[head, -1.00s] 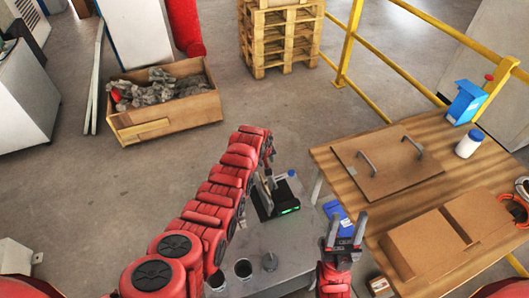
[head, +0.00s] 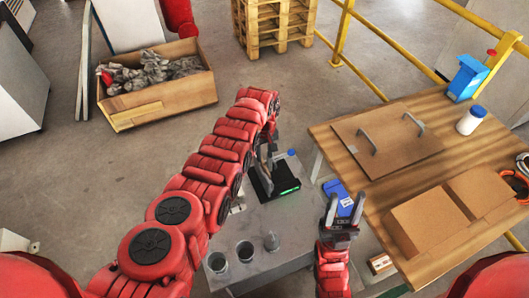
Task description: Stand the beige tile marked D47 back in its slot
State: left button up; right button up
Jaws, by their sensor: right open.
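I cannot make out the beige tile marked D47 or its slot in the head view. My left gripper (head: 266,158) is over the back of a black device (head: 284,187) with a green display, on a grey metal table (head: 262,276). My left arm covers much of this spot, and I cannot tell whether the jaws hold anything. My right gripper (head: 344,207) is open and empty, fingers pointing up in the picture, between the grey table and the wooden workbench (head: 385,190).
Metal cups (head: 245,251) stand at the grey table's front. A blue object (head: 337,196) lies near my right gripper. The workbench carries a handled board (head: 385,138), cardboard boxes (head: 430,222) and a white bottle (head: 470,121). A wooden crate (head: 155,105) is on the floor behind.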

aim_at(264, 164)
pick_arm(q)
jog(key=shift+f+b, duration=3.05)
jog(key=shift+f, duration=0.5)
jog(key=shift+c, duration=0.3)
grip_shut()
jog(key=shift+r, duration=0.1)
notch_tip(264, 164, up, 10)
jog(key=p, duration=0.9)
jog(key=shift+r+p, duration=0.45)
jog(key=shift+r, duration=0.05)
